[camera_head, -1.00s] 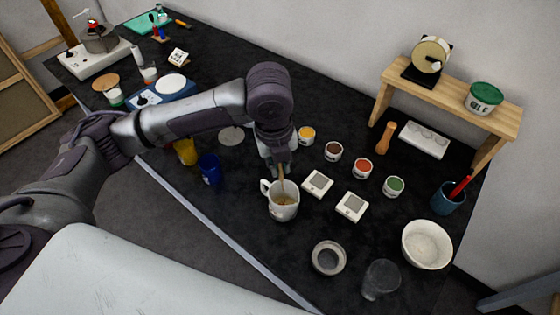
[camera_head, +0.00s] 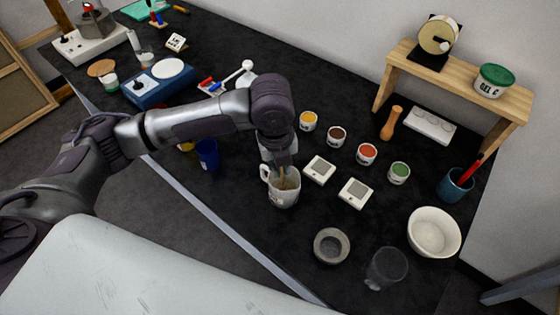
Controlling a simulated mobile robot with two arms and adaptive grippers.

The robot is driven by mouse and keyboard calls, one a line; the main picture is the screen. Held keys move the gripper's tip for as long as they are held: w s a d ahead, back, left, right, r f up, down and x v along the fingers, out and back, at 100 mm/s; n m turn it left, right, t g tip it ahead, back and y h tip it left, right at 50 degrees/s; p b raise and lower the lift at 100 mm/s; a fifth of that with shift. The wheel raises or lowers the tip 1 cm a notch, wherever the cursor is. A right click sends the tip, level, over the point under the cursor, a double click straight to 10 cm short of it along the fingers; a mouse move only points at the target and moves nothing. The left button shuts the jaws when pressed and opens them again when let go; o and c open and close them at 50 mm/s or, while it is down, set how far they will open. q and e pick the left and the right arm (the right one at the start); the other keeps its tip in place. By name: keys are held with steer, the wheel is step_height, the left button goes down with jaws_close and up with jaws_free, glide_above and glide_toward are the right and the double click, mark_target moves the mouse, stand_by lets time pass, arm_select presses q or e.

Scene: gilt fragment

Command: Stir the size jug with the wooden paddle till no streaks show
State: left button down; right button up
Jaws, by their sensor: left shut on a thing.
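The size jug (camera_head: 285,198) is a white mug-like vessel with a handle on its left, upright on the dark bench. A brownish liquid shows inside its rim; streaks are too small to make out. My left gripper (camera_head: 281,166) is shut on the wooden paddle (camera_head: 282,178), right above the jug. The paddle's lower end is inside the jug and hidden by its wall. My right gripper is not in the picture.
Two white square devices (camera_head: 319,170) (camera_head: 355,193) stand close right of the jug. A grey ring-shaped dish (camera_head: 331,246), a clear glass (camera_head: 386,268) and a white bowl (camera_head: 433,232) lie nearer the front right. Blue (camera_head: 207,154) and yellow cups stand left. Small paint pots line the back.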

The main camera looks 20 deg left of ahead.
mark_target(282, 180)
arm_select(q)
steer(key=shift+w+f+b, duration=0.15)
steer(key=shift+f+b, duration=0.45)
steer(key=shift+f, duration=1.25)
